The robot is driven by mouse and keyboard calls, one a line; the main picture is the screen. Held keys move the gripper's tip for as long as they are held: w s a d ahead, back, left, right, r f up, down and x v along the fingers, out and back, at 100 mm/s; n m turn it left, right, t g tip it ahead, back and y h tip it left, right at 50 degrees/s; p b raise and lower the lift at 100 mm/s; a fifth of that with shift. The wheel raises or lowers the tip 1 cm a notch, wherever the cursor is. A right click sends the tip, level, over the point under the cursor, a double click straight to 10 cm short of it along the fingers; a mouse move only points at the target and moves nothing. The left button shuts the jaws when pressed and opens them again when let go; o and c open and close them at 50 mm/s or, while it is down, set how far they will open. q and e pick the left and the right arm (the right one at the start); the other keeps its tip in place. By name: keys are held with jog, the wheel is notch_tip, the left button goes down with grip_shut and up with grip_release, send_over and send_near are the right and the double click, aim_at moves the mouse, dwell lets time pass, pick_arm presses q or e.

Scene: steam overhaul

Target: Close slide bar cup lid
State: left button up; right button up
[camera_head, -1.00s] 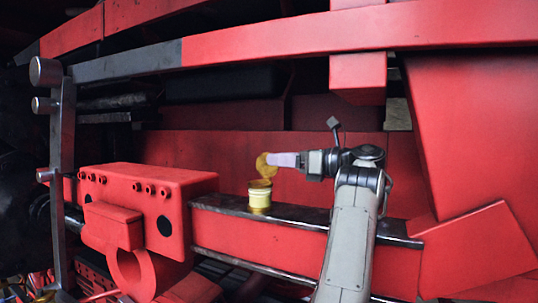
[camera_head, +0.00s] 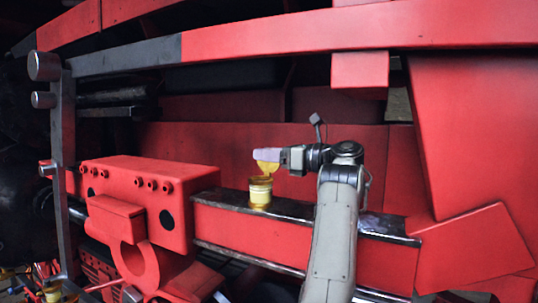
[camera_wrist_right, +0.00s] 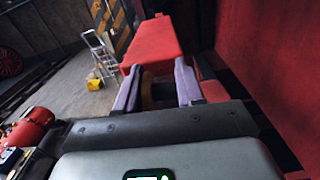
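The slide bar cup (camera_head: 260,194) is a small brass-yellow cup with a pale band, upright on the dark top of the red slide bar. Its yellow lid (camera_head: 268,170) shows just above the rim, tilted and not flat on the cup, partly hidden by my right gripper. My right gripper (camera_head: 266,155) is right over the lid, its pale lilac fingers pointing left. In the right wrist view the fingers (camera_wrist_right: 159,88) stand apart, with a dark yellowish shape low between them. I cannot tell whether they touch the lid. My left gripper is not in view.
A red block (camera_head: 140,205) with bolts stands left of the cup. The slide bar (camera_head: 255,235) runs right beneath my arm. A red wall (camera_head: 220,150) rises behind, and a long red beam (camera_head: 330,35) crosses above. The wrist view shows a stepladder (camera_wrist_right: 98,55) and yellow bucket (camera_wrist_right: 94,83).

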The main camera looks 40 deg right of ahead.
dwell(0.7)
jog(key=shift+s+a+n+b, duration=0.15)
jog(key=shift+a+n+b, duration=0.1)
jog(key=shift+n+b, duration=0.4)
jog(key=shift+s+a+r+n+b, duration=0.2)
jog(key=shift+n+b, duration=0.35)
jog(key=shift+b, duration=0.4)
jog(key=shift+a, duration=0.1)
jog(key=shift+s+a+n+b, duration=0.15)
jog(key=shift+a+n+b, duration=0.15)
jog(key=shift+n+b, duration=0.7)
jog(key=shift+s+a+n+b, duration=0.2)
jog(key=shift+n+b, duration=0.2)
jog(key=shift+b, duration=0.2)
jog(key=shift+a+n+b, duration=0.15)
jog(key=shift+n+b, duration=0.2)
jog(key=shift+n, duration=0.05)
jog(key=shift+s+a+n+b, duration=0.1)
jog(key=shift+a+n+b, duration=0.05)
jog(key=shift+n+b, duration=0.25)
